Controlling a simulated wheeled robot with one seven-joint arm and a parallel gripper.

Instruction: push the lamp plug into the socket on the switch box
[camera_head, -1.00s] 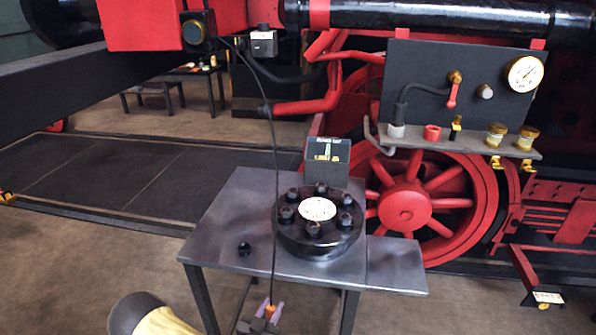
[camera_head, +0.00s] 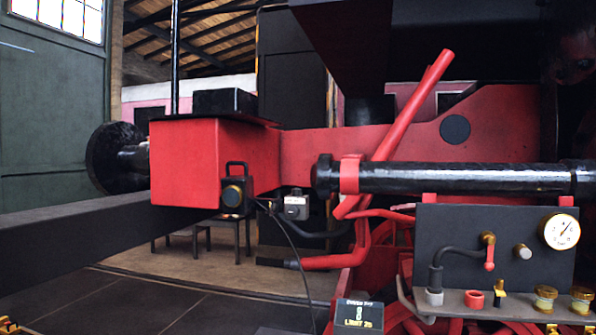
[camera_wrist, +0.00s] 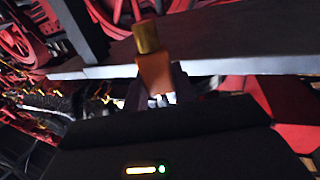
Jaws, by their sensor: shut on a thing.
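The lamp plug (camera_wrist: 153,72) is orange with a brass tip and stands up from my gripper (camera_wrist: 150,98) in the wrist view. My gripper is shut on the plug's lower part. In the head view a black lamp (camera_head: 236,192) sits against the red beam end. A small grey box, which looks like the switch box (camera_head: 295,206), is just right of the lamp. Its socket is too small to make out. A thin black cable (camera_head: 296,255) runs from the lamp down out of the picture. My gripper is out of the head view, so its distance from the box cannot be told.
A grey metal edge (camera_wrist: 225,62) lies close behind the plug in the wrist view. Red pipes (camera_head: 330,258) run below and right of the box. A panel with a gauge (camera_head: 561,231) and a shelf stands at right. A small sign (camera_head: 358,316) shows at the bottom.

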